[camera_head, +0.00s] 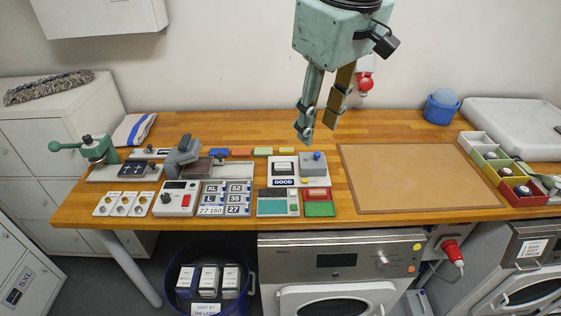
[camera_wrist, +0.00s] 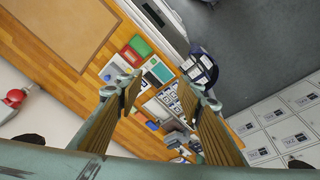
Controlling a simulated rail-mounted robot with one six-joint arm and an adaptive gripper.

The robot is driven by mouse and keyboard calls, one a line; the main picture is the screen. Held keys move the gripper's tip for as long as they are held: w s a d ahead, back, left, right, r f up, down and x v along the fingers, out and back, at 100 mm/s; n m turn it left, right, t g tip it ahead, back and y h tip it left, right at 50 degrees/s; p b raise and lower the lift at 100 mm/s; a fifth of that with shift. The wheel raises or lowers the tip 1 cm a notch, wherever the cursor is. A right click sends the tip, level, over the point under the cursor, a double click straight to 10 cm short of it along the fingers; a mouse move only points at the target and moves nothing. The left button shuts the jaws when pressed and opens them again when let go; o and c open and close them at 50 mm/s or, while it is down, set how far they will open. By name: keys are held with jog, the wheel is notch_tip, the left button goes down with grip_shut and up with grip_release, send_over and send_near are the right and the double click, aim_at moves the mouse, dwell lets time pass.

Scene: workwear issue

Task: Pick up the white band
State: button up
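I cannot make out a white band for certain. A small white piece (camera_head: 284,166) shows in the dark slot of the device marked GOOD (camera_head: 284,182), but I cannot tell whether it is a band. My gripper (camera_head: 319,124) hangs above the wooden bench, over the area behind and right of that device. Its two fingers are apart with nothing between them. In the wrist view my gripper (camera_wrist: 163,92) is also open, with the bench and its small devices far below.
A brown mat (camera_head: 415,178) lies bare at the right of the wooden bench (camera_head: 235,122). A box with coloured compartments (camera_head: 478,142) and a blue tub (camera_head: 441,108) stand farther right. Number plates (camera_head: 226,198), a grey-headed press (camera_head: 181,158) and a green-handled press (camera_head: 98,149) stand left.

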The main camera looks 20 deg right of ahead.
jog(key=w+f+n+p, duration=0.2)
jog(key=w+f+n, duration=0.1)
jog(key=w, duration=0.8)
jog(key=n+g+p, duration=0.3)
jog(key=n+p, duration=0.3)
jog(key=n, duration=0.1)
send_over(283, 165)
notch_tip(283, 165, down, 22)
jog(key=shift+w+a+f, duration=0.1)
jog(key=shift+w+a, duration=0.05)
jog(key=shift+w, duration=0.05)
jog(key=shift+f+p, duration=0.5)
jog(key=shift+f, duration=3.8)
jog(key=shift+f, duration=0.15)
jog(key=shift+s+f+p, duration=0.2)
jog(key=shift+f+p, duration=0.15)
jog(key=shift+f, duration=2.1)
